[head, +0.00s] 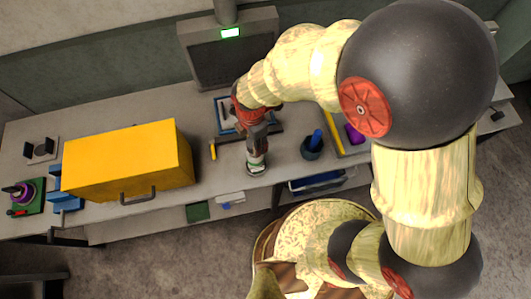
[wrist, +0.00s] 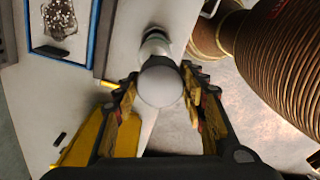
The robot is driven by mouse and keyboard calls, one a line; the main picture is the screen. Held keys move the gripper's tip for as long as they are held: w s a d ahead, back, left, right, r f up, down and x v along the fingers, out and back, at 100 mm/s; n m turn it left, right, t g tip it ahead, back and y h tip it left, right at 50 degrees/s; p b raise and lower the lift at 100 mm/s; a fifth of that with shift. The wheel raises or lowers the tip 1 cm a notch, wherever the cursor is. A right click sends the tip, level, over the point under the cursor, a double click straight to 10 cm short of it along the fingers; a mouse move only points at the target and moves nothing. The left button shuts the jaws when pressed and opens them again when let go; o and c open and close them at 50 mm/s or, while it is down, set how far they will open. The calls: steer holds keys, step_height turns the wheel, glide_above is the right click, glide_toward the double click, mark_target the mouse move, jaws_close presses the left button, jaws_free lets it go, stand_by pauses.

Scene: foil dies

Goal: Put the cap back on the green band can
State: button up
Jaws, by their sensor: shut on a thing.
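The green band can (head: 257,168) stands on the bench near its front edge in the head view. In the wrist view part of the can (wrist: 155,42), pale with a dark green band, shows just beyond my fingertips. My gripper (head: 257,143) points down right above the can. In the wrist view a round, plain light-grey cap (wrist: 160,88) sits between the fingers of my gripper (wrist: 160,80), which are shut on it. The cap overlaps the can in that view and hides part of it. I cannot tell whether cap and can touch.
A large yellow box (head: 125,162) with a handle stands left on the bench. A blue-framed tray (head: 228,112) lies behind my gripper. A dark cup (head: 312,149) with a blue thing in it stands to the right. A small yellow piece (head: 213,151) lies left of the can.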

steer(key=shift+w+a+r+m, duration=0.15)
steer(key=shift+w+a+m, duration=0.15)
steer(key=shift+w, duration=0.25)
steer(key=shift+d, duration=0.15)
steer(key=shift+s+d+m, duration=0.1)
steer(key=shift+d+m, duration=0.05)
steer(key=shift+m, duration=0.15)
steer(key=shift+f+b, duration=0.65)
steer(key=shift+f, duration=0.1)
steer(key=shift+f+b, duration=1.65)
steer(key=shift+f, duration=0.75)
steer(key=shift+f, duration=0.15)
steer(key=o, duration=0.9)
steer(key=shift+c, duration=0.2)
steer(key=shift+o, duration=1.2)
